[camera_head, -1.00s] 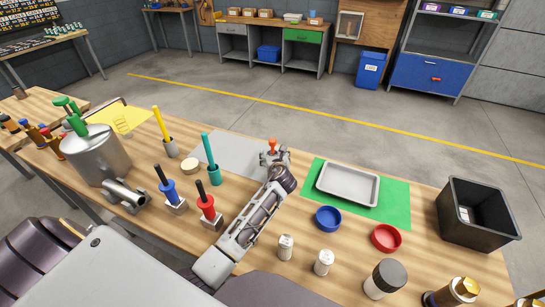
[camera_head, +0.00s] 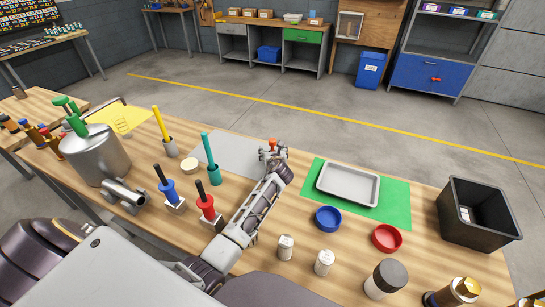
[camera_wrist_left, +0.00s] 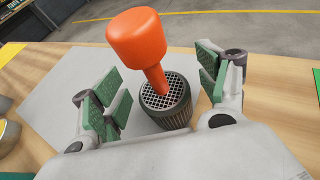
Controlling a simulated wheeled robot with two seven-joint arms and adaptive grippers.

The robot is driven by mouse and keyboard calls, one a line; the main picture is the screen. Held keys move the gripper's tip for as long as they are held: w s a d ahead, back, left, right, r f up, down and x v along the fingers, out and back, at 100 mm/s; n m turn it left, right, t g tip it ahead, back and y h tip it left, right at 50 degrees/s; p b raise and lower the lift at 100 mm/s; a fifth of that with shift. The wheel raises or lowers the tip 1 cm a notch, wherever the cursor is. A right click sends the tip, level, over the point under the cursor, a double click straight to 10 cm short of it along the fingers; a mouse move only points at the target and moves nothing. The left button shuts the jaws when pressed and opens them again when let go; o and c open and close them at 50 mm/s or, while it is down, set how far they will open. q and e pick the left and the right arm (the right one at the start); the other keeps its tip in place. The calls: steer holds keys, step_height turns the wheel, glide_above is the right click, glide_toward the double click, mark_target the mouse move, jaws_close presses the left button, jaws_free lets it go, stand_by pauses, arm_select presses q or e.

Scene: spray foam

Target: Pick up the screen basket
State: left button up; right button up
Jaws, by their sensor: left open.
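The screen basket is a dark ribbed cup with a light mesh top (camera_wrist_left: 178,93) and an orange handle (camera_wrist_left: 138,38) rising from it. In the left wrist view it stands on a grey mat (camera_wrist_left: 55,85), between the green-padded fingers of my left gripper (camera_wrist_left: 160,88). The fingers are open on either side, with visible gaps to the cup. In the head view my left gripper (camera_head: 272,157) is at the right part of the grey mat. Only the orange handle (camera_head: 271,142) shows there; the cup is hidden. My right gripper is not in view.
A teal-handled tool (camera_head: 213,172) and red (camera_head: 208,208) and blue (camera_head: 168,190) tools stand left of my arm. A metal tray (camera_head: 348,184) lies on a green mat at right. Blue (camera_head: 328,218) and red (camera_head: 386,238) round dishes and a black bin (camera_head: 478,228) are also right.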

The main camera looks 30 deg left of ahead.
mark_target(273, 139)
arm_select(q)
steer(key=shift+c, duration=0.3)
steer(key=c, duration=1.1)
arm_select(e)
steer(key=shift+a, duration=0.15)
arm_select(q)
steer(key=shift+r, duration=0.1)
